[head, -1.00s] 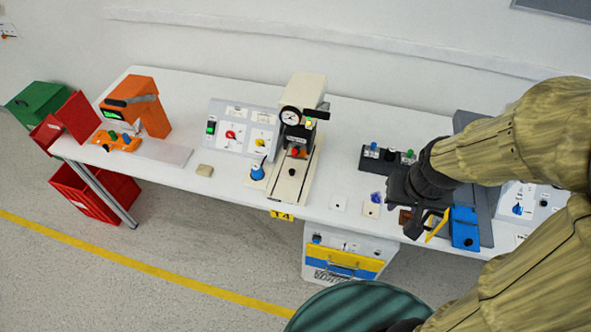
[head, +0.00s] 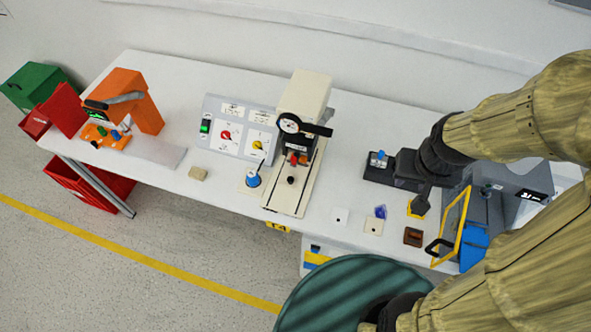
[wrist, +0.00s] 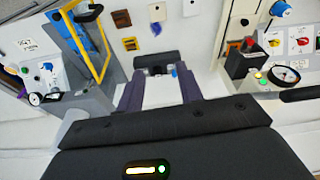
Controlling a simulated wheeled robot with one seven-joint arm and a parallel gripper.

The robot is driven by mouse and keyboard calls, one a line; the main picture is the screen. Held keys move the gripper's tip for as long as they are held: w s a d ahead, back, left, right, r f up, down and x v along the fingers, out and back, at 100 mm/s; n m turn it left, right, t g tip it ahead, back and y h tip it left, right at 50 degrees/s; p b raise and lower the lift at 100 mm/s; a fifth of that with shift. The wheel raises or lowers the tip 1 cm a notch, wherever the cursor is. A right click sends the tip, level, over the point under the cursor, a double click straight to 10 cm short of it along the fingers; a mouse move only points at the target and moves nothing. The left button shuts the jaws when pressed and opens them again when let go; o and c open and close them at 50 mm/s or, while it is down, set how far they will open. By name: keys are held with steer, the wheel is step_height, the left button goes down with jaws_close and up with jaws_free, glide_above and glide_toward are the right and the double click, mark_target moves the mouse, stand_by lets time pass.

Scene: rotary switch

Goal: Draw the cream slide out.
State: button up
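The cream slide (head: 281,196) is the long flat cream piece at the foot of the cream press (head: 306,92), with a black knob (head: 291,180) on top. In the wrist view the cream strip and its black knob (wrist: 249,42) show at the upper right. My gripper (wrist: 160,82) is open, its two dark fingers apart with nothing held between them. In the head view my gripper (head: 412,168) is to the right of the press, well apart from the slide, beside a black box with a blue knob (head: 379,158). Its fingertips are hard to see there.
A yellow-framed door (head: 454,226) with a black handle stands open at the right. Small tiles, one brown (head: 413,237), lie near the front edge. A switch panel (head: 238,128) and a blue knob (head: 253,178) are left of the press. A green round top (head: 350,285) is in front.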

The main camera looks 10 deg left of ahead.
steer(key=shift+o, duration=0.7)
steer(key=shift+s, duration=0.1)
steer(key=w+a+f+n+g+y+b, duration=0.15)
steer(key=a+f+n+b, duration=0.25)
steer(key=f, duration=0.4)
steer(key=w+a+f+n+t+y+b, duration=0.1)
steer(key=w+a+f+n+b, duration=0.3)
steer(key=f, duration=0.5)
steer(key=w+a+f+n+y+b, duration=0.2)
steer(key=a+n+y+b, duration=0.4)
steer(key=a, duration=0.3)
steer(key=shift+w+t+b, duration=0.45)
steer(key=shift+w, duration=0.35)
steer(key=shift+a+f, duration=0.1)
steer(key=shift+f, duration=0.1)
